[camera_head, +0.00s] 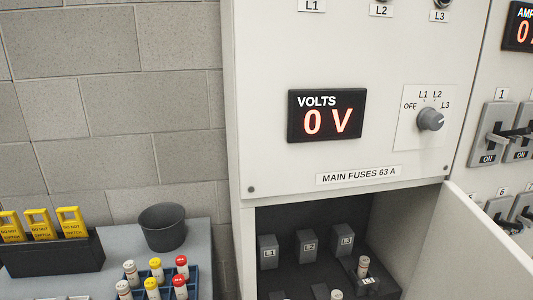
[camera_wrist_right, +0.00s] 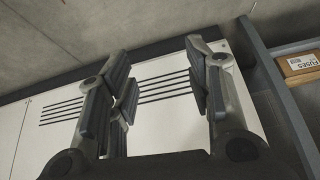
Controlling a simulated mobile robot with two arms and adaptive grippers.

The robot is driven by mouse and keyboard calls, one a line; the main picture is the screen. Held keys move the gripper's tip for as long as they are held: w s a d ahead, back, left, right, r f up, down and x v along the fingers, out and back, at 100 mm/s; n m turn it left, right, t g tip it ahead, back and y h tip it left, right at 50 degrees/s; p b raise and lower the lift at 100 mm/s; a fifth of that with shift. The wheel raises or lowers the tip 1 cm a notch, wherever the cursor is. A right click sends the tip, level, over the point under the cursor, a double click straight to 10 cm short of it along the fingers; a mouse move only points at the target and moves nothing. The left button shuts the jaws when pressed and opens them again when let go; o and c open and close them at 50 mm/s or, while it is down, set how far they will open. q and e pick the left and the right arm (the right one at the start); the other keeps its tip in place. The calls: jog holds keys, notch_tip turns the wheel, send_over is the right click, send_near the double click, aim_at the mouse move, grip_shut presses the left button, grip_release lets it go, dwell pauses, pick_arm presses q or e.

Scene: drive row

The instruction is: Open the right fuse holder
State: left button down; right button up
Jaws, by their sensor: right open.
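The fuse compartment (camera_head: 290,222) is open at the bottom of the white cabinet, under the label MAIN FUSES 63 A. Three grey labelled blocks stand upright in its back row: left (camera_head: 268,252), middle (camera_head: 308,244) and right (camera_head: 345,241). In front of the right block, a pale fuse (camera_head: 363,267) stands upright by a dark labelled part. The tops of more parts are cut off at the bottom edge. My right gripper (camera_wrist_right: 160,88) is open and empty in the right wrist view, facing a white slotted panel. Neither gripper shows in the head view.
The cabinet door (camera_head: 490,245) swings out at the right. A grey table at the left bears a black cup (camera_head: 162,227), a blue rack (camera_head: 193,283) of fuses and a black box (camera_head: 50,258) with yellow tags. The volt display (camera_head: 327,115) reads 0 V.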

jog(key=s+d+f+n+g, duration=0.1)
jog(key=s+f+g, duration=0.15)
jog(key=s, duration=0.55)
jog(key=s+d+f+n+g, duration=0.1)
jog(key=s+d+f+g, duration=0.15)
jog(key=s, duration=0.55)
jog(key=m+t+p, duration=0.1)
jog(key=m+t, duration=0.7)
jog(key=t, duration=1)
send_near(373, 297)
jog(key=w, duration=0.2)
jog(key=shift+w+r, duration=0.15)
jog(key=shift+w, duration=1.5)
jog(key=shift+w+r, duration=0.15)
jog(key=shift+w, duration=1.5)
grip_shut()
